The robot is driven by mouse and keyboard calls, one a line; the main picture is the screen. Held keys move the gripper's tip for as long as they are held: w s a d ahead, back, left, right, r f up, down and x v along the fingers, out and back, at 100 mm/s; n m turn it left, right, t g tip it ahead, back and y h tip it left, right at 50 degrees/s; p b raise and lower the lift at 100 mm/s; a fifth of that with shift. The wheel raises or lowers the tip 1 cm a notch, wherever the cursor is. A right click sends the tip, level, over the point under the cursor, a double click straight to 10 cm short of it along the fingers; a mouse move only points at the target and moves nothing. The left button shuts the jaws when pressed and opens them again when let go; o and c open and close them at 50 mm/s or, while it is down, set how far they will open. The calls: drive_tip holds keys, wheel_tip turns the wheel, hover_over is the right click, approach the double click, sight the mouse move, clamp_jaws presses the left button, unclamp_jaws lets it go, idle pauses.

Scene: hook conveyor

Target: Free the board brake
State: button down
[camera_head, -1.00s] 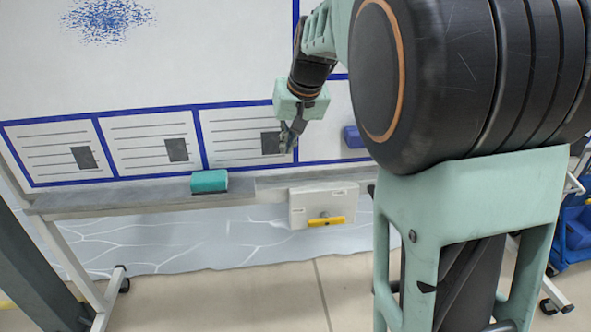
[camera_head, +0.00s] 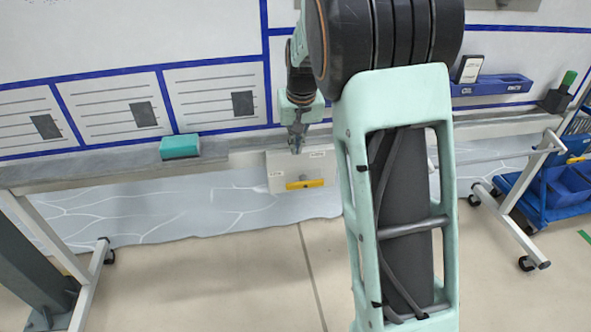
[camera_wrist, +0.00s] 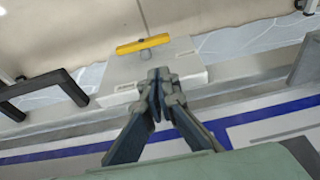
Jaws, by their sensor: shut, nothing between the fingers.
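The board brake is a pale box (camera_head: 276,175) fixed under the whiteboard's lower rail, with a yellow bar handle (camera_head: 305,184) across its front. In the wrist view the box (camera_wrist: 185,67) and the yellow handle (camera_wrist: 143,44) lie beyond my fingertips. The handle lies roughly level in the head view. My gripper (camera_head: 297,146) is shut and empty, pointing down at the top edge of the box. In the wrist view the closed fingertips (camera_wrist: 160,82) overlap the box's near edge, short of the handle. I cannot tell whether they touch the box.
A teal eraser (camera_head: 180,146) sits on the rail left of my gripper. A blue tray (camera_head: 492,86) hangs on the board at right. A dark bracket (camera_wrist: 45,90) stands beside the box in the wrist view. A blue cart (camera_head: 560,190) is at far right.

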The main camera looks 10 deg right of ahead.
drive_tip(key=b, duration=0.5)
approach(287, 189)
drive_tip(key=w+f, duration=0.1)
drive_tip(key=w+d+f, duration=0.1)
drive_tip(key=f, duration=0.1)
drive_tip(key=w+d+f, duration=0.1)
drive_tip(key=f, duration=0.1)
drive_tip(key=shift+d+f, duration=0.1)
drive_tip(key=shift+d, duration=0.1)
drive_tip(key=shift+a+f+h+p, duration=0.4)
drive_tip(key=shift+h+p, duration=0.6)
drive_tip(key=shift+p, duration=0.6)
drive_tip(key=shift+a+f+n+h+p, duration=0.15)
drive_tip(key=shift+a+n+h+p, duration=0.15)
drive_tip(key=shift+h, duration=0.2)
drive_tip(key=h, duration=0.1)
drive_tip(key=f+h, duration=0.1)
drive_tip(key=shift+a+f+h, duration=0.25)
drive_tip(key=shift+a+h, duration=0.05)
drive_tip(key=shift+h, duration=0.1)
drive_tip(key=shift+a+f, duration=0.1)
drive_tip(key=shift+f, duration=1.15)
drive_tip(key=f+h+b, duration=0.1)
drive_tip(key=d+f+h+b, duration=0.1)
drive_tip(key=h+b, duration=0.1)
drive_tip(key=shift+d+f+n, duration=0.1)
drive_tip(key=shift+f+n, duration=0.25)
drive_tip(key=shift+n, duration=0.05)
drive_tip(key=shift+f, duration=0.1)
